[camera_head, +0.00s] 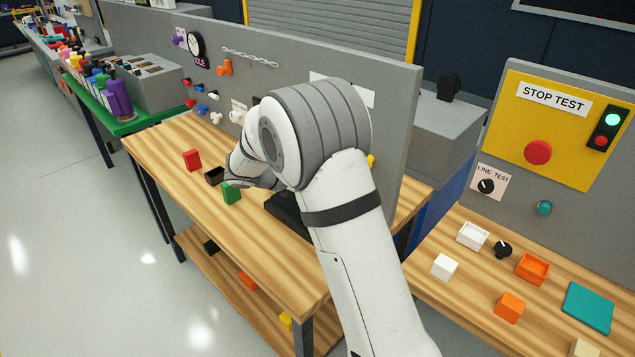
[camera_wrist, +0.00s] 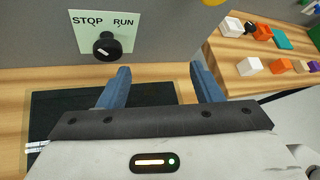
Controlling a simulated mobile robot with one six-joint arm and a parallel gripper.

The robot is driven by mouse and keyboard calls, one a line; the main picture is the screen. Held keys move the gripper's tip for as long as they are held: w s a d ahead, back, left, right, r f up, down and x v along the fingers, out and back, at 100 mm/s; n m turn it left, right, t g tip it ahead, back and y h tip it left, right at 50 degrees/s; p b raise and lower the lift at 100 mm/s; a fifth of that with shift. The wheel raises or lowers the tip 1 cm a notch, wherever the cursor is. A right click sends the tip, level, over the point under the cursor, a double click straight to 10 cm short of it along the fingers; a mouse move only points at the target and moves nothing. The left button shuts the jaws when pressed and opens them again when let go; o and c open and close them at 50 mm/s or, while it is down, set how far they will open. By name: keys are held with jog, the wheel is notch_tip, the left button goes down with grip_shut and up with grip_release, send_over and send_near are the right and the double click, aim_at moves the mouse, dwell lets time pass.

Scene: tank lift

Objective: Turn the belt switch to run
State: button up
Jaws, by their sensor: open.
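The belt switch (camera_wrist: 106,46) is a round black knob on a pale green plate (camera_wrist: 90,35) marked STOP on the left and RUN on the right. A small light mark shows on the left part of the knob's face, towards the STOP side. My gripper (camera_wrist: 162,82) is open and empty, its two blue fingers wide apart. The knob lies ahead of the fingers and to the left, nearest the left finger, and nothing touches it. In the head view my arm hides the switch and the gripper's fingers.
A black flat slab (camera_wrist: 60,110) lies on the wooden bench (camera_head: 190,140) under the gripper. A red block (camera_head: 192,160) and a green block (camera_head: 231,193) stand on the bench. The grey upright panel (camera_head: 395,125) borders it. Another bench at right holds an orange tray (camera_head: 532,268) and blocks.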

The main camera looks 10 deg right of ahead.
jog(key=w+a+f+n, duration=0.1)
jog(key=w+a+f+n+t+h, duration=0.1)
jog(key=w+n, duration=0.1)
jog(key=w+a+f+n+t, duration=0.1)
jog(key=a, duration=0.1)
jog(key=shift+w+h, duration=0.3)
jog(key=shift+w+f+n, duration=0.2)
jog(key=shift+n, duration=0.2)
jog(key=x, duration=0.7)
jog(key=shift+w+d, duration=0.2)
jog(key=shift+c, duration=0.3)
